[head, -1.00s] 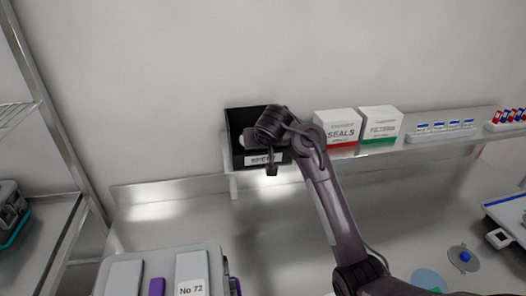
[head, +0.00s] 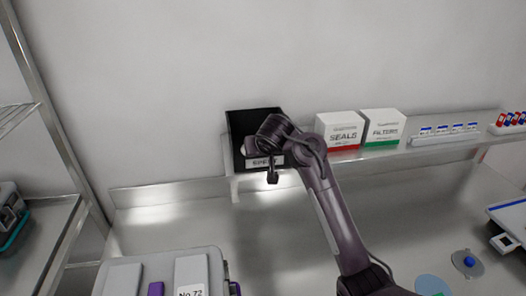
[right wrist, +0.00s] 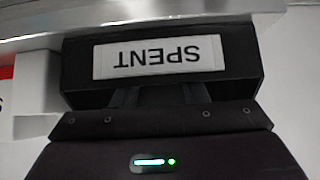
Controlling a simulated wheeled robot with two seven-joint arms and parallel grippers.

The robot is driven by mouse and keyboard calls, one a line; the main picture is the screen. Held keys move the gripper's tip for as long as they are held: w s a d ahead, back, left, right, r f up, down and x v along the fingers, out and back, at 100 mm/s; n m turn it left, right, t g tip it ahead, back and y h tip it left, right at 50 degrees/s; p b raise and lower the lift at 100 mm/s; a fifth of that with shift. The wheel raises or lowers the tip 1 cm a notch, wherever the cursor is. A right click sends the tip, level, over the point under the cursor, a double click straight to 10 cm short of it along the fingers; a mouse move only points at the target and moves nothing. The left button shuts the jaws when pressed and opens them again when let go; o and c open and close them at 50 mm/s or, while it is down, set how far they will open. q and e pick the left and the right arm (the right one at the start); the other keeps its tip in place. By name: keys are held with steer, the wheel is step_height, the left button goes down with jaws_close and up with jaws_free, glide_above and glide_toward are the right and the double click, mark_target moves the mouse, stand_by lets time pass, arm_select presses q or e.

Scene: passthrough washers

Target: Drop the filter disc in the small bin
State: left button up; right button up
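The small black bin (head: 242,124) stands on the shelf against the back wall, with a white SPENT label on its front. In the right wrist view the bin (right wrist: 255,62) and its label appear upside down. My right gripper (head: 250,146) is at the bin's opening, mostly hidden by my wrist. In the right wrist view its dark fingers (right wrist: 160,95) reach toward the bin and their tips are lost against the black. I cannot see a filter disc in it, nor whether it is open or shut. My left gripper is out of view.
A SEALS box (head: 341,130) and a FILTERS box (head: 383,127) stand right of the bin on the shelf, then a white vial rack (head: 444,135). A pale blue disc (head: 432,284) and a grey disc with a blue centre (head: 467,263) lie on the bench at lower right.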

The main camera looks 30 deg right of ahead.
steer(key=shift+r, duration=0.2)
steer(key=p+v, duration=0.5)
steer(key=v, duration=0.7)
steer(key=shift+r, duration=0.35)
steer(key=shift+d, duration=0.15)
steer(key=shift+f, duration=0.1)
